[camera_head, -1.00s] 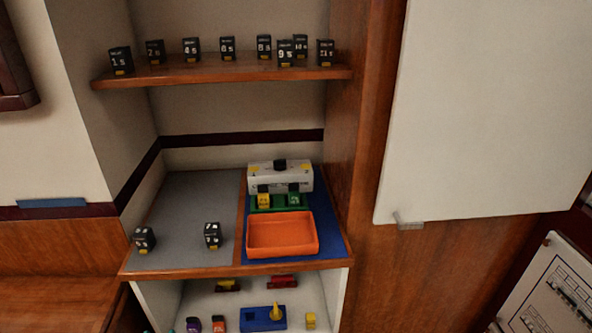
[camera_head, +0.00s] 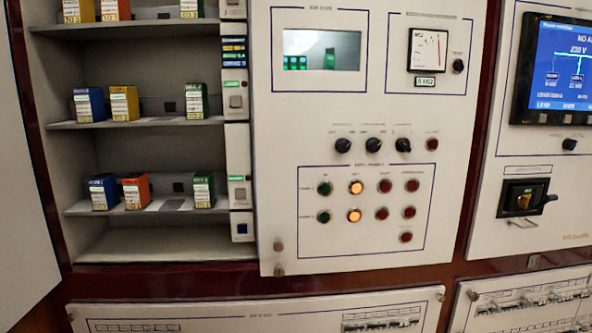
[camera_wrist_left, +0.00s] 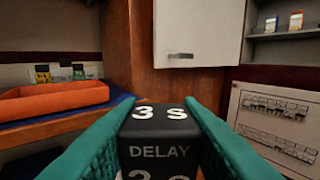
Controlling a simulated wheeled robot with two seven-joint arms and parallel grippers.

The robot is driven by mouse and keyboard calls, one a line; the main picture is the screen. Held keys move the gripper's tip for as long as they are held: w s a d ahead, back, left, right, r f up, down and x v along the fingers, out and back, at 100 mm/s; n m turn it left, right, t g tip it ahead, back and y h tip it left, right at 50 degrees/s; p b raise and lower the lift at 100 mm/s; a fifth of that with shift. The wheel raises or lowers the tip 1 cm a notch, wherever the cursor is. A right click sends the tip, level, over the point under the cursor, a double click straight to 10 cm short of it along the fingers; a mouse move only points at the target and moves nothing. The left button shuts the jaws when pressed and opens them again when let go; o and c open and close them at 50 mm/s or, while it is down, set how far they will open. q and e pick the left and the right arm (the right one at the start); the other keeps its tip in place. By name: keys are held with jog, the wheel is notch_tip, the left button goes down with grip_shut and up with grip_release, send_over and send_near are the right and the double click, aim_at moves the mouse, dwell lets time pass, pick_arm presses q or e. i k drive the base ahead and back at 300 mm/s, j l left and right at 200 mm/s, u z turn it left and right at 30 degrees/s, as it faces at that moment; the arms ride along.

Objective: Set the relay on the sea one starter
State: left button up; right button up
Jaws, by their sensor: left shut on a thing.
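My left gripper (camera_wrist_left: 158,112) is shut on a black relay (camera_wrist_left: 158,152) in the left wrist view. The relay's white letters read "3 S" and "DELAY". It is held clear between the two teal fingers. In the head view, coloured block-shaped units stand on the shelves of an open bay. The middle shelf has a blue (camera_head: 89,105), a yellow (camera_head: 124,103) and a green unit (camera_head: 195,101). The lower shelf has a blue (camera_head: 103,193), an orange (camera_head: 136,191) and a green unit (camera_head: 203,191). Their labels are too small to tell which is the sea one starter. My right gripper is not in view.
A control panel (camera_head: 310,110) with knobs and lamps stands right of the bay, and a screen (camera_head: 560,65) is at far right. A white door (camera_head: 25,170) stands at the bay's left. In the wrist view, an orange tray (camera_wrist_left: 60,100) is at left, with small blocks behind it.

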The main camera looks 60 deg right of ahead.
aim_at(202, 173)
jog(key=l+z, duration=0.15)
jog(key=z, duration=0.25)
jog(key=i+l+z, duration=0.1)
jog(key=z, duration=0.3)
jog(key=i+z, duration=0.15)
jog(key=z, duration=0.3)
jog(key=i+l+z, duration=0.1)
jog(key=z, duration=0.3)
jog(key=i, duration=0.35)
